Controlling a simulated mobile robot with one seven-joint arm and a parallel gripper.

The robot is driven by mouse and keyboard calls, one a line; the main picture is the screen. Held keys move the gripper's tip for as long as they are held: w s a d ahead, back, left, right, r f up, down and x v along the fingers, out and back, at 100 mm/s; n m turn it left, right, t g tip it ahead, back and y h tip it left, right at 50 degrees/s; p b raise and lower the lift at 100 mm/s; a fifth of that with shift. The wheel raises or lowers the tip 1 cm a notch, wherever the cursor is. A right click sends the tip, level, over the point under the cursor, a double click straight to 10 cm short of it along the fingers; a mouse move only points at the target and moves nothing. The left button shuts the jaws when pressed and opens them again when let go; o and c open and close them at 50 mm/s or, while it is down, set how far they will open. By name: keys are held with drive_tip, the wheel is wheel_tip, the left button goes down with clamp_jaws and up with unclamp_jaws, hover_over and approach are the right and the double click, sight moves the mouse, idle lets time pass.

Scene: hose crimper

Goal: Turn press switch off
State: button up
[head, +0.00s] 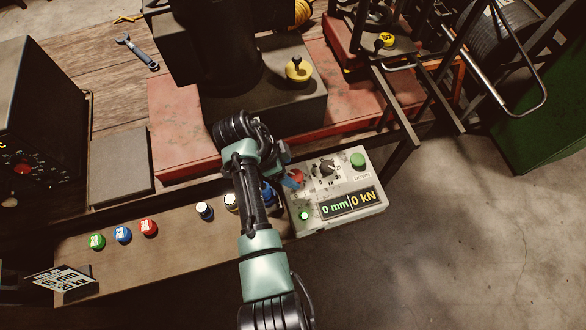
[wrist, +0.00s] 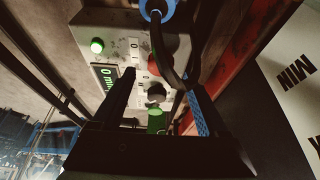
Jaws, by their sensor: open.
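The grey press control box (head: 340,205) stands at the table's front edge. It has a black rotary knob (head: 326,168), a red button (head: 295,177), a green button (head: 358,161) and a lit green lamp (head: 304,215). Its display (head: 350,201) reads 0 mm and 0 kN. My gripper (wrist: 160,80) is open over the box. In the wrist view the black knob (wrist: 157,92) and a green button (wrist: 157,120) show between the fingers, with the red button (wrist: 153,66) just beyond. No contact is visible. In the head view my arm partly hides the box's left side.
The black press (head: 265,110) on a red base (head: 180,130) rises behind the box. Open floor lies to the right.

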sight(295, 175)
drive_tip(key=shift+x, duration=1.65)
drive_tip(key=shift+r, duration=0.1)
drive_tip(key=shift+c, duration=0.3)
clamp_jaws()
